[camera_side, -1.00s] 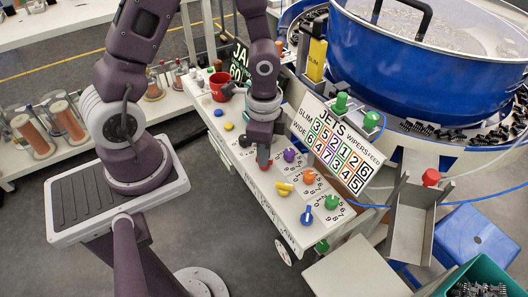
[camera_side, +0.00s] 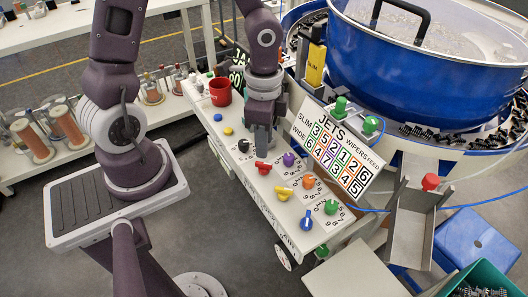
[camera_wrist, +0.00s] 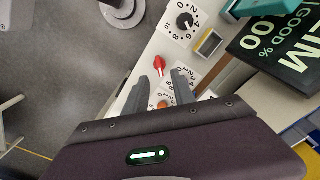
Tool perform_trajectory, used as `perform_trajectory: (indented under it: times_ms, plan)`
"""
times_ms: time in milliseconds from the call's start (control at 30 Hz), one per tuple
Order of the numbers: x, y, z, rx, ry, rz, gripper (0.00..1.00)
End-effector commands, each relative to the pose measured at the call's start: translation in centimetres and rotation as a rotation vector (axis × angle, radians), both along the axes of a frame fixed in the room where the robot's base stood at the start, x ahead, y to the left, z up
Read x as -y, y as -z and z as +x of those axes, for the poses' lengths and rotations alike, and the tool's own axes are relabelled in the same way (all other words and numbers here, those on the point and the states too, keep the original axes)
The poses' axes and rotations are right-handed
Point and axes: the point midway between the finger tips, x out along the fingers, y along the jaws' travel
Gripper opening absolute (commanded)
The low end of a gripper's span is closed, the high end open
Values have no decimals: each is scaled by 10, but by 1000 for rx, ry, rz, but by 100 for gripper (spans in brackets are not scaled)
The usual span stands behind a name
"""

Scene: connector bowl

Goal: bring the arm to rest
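My gripper (camera_side: 262,150) hangs above the white control panel (camera_side: 240,165), just behind and above the red knob (camera_side: 263,168). The red knob also shows in the wrist view (camera_wrist: 159,64), just beyond the fingertips. There the two fingers of my gripper (camera_wrist: 162,76) stand apart with nothing held between them. An orange knob (camera_wrist: 163,104) shows lower down between the fingers. In the side view the gripper does not appear to touch the red knob.
Purple (camera_side: 289,159), yellow (camera_side: 284,194), blue (camera_side: 306,220) and green (camera_side: 331,206) knobs stand on the panel. A red mug (camera_side: 220,92) stands at its far end. The JETS sign (camera_side: 335,150) and blue bowl (camera_side: 425,65) are to the right.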

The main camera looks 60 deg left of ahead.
Motion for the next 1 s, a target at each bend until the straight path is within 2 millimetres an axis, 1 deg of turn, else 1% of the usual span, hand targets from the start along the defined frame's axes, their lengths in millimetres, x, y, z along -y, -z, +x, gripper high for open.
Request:
perform_trajectory:
  times_ms: [33,100,367,433,467,567,600,667,700,733,800,833,900,1000]
  plan:
    - [0,-6,1,4,-2,1,31]
    - [0,-10,0,0,0,0,31]
    - [0,-11,0,1,0,1,31]
    - [-2,-19,-1,16,-22,18,31]
    - [-4,-26,-2,31,-44,34,31]
    - [-12,-68,-12,128,-185,96,31]
    - [-13,-88,-21,178,-262,106,31]
    - [-13,-116,-36,256,-380,95,31]
    - [-11,-132,-47,303,-454,71,31]
    - [-9,-142,-56,334,-505,47,31]
    - [-4,-160,-75,395,-605,-23,31]
    - [-2,-166,-83,413,-641,-55,31]
    - [2,-176,-97,442,-700,-121,31]
    - [6,-182,-108,459,-745,-178,31]
